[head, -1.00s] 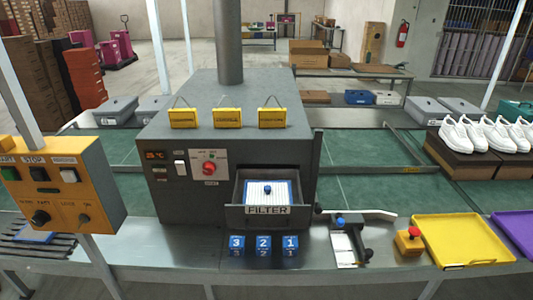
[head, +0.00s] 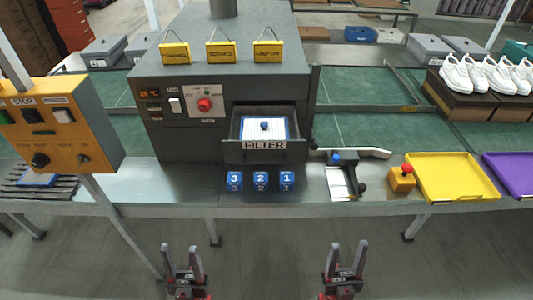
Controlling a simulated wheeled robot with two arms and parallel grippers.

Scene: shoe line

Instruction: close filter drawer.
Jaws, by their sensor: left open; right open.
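The filter drawer (head: 236,153) is pulled out of the front of the dark grey machine (head: 180,80). Its front carries the label FILTER. My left gripper (head: 181,250) is at the bottom of the view, open and empty, in front of the bench and below the drawer. My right gripper (head: 345,247) is at the bottom, right of the left one, also open and empty. Neither touches the drawer.
Blue blocks (head: 260,181) numbered 3, 2 and 1 stand on the metal bench below the drawer. A clipboard-like device (head: 343,180), a red-button yellow box (head: 402,178) and a yellow tray (head: 455,178) are to the right. An orange control box (head: 62,128) stands at left.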

